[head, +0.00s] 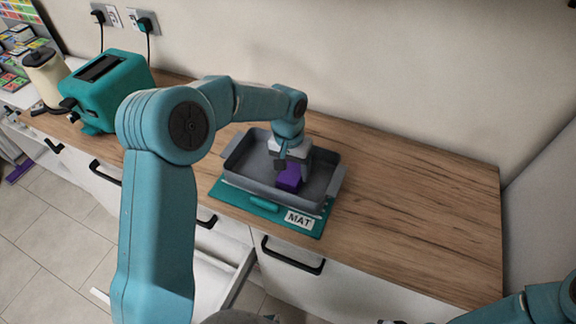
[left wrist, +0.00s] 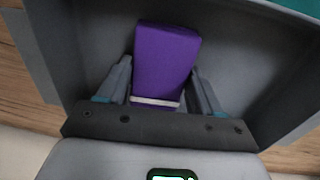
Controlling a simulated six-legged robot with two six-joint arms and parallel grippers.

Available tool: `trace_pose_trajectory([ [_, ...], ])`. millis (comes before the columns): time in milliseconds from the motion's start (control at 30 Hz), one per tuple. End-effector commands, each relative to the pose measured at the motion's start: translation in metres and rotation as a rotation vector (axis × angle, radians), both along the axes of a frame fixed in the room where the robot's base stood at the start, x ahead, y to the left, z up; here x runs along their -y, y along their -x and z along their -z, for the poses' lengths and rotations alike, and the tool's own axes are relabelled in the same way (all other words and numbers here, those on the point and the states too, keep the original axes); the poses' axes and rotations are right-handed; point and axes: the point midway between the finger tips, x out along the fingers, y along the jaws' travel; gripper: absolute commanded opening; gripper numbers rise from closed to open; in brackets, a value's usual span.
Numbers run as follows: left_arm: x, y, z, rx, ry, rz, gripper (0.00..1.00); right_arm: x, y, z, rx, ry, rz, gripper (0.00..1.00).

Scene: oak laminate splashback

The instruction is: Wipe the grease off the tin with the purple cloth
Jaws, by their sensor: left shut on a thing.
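The tin (head: 236,178) is a grey rectangular pan with side handles, standing on a green mat (head: 228,193) labelled MAT. My left gripper (head: 286,168) reaches down inside the tin and is shut on the purple cloth (head: 289,178). In the left wrist view the folded purple cloth (left wrist: 165,62) sits between the two fingers (left wrist: 160,88), with a pale band near its lower edge. The tin's grey floor and walls (left wrist: 95,40) surround it there. No grease shows clearly on the visible floor; the part under the cloth and gripper is hidden.
A green toaster (head: 108,92) and a cream kettle (head: 46,75) stand at the left end of the wooden counter (head: 420,215). The counter right of the tin is clear. The wall is close behind. A drawer (head: 222,270) below appears open.

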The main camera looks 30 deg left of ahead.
Motion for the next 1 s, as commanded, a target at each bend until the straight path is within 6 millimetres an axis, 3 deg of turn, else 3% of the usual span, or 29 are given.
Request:
trace_pose_trajectory([
  [1000,0.045,-0.003,0.002,0.002,-0.001,0.002,0.36,0.000,0.000,0.006,0.000,0.000,0.000,0.43],
])
